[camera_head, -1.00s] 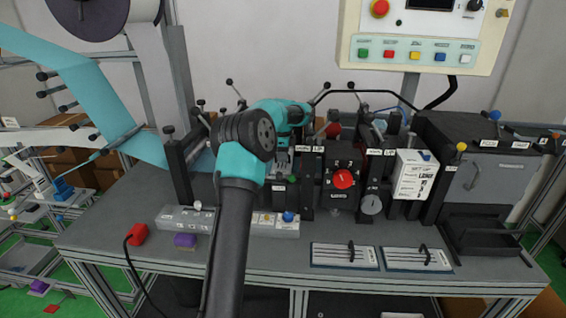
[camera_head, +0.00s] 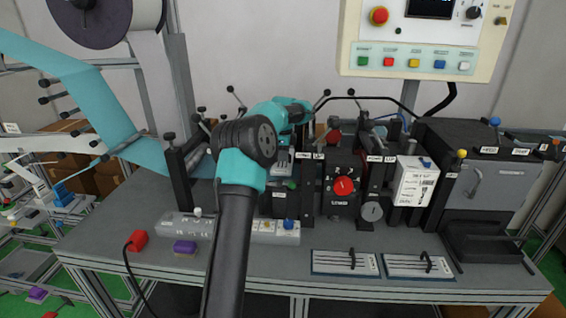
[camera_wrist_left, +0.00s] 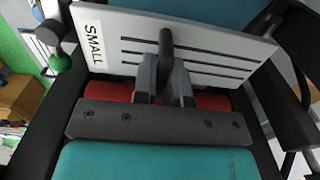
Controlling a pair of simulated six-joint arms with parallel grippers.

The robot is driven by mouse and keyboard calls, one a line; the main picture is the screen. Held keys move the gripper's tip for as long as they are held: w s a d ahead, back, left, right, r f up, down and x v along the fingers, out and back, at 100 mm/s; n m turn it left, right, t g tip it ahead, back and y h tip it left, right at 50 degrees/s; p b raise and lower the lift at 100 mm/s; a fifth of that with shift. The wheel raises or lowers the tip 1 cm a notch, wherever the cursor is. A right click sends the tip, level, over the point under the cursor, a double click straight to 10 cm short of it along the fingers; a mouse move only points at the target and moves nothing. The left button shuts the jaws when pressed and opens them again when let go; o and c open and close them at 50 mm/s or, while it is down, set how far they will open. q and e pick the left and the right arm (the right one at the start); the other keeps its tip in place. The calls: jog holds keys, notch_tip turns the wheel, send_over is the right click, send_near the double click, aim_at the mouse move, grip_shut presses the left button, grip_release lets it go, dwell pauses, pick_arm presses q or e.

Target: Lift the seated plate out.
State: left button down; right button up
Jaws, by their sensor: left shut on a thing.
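The plate (camera_wrist_left: 205,50) is a pale panel with dark parallel slots, a black upright handle and a SMALL label, seen large in the left wrist view. My left gripper (camera_wrist_left: 166,85) is shut on the handle, with a grey finger on each side of it. In the head view my left gripper (camera_head: 283,158) is over the left part of the machine, mostly hidden behind my own wrist. A red roller (camera_wrist_left: 110,92) lies just below the plate's edge; I cannot tell if the plate touches its seat. My right gripper is not in view.
Two similar slotted plates with black handles, a left one (camera_head: 340,263) and a right one (camera_head: 405,266), lie at the bench front. Black posts and levers crowd the gripper. A red-knob block (camera_head: 344,172) and a grey cover (camera_head: 490,185) stand to the right.

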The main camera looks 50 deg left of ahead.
pick_arm(q)
notch_tip(320, 180, up, 7)
jog(key=shift+f, duration=0.1)
dwell(0.6)
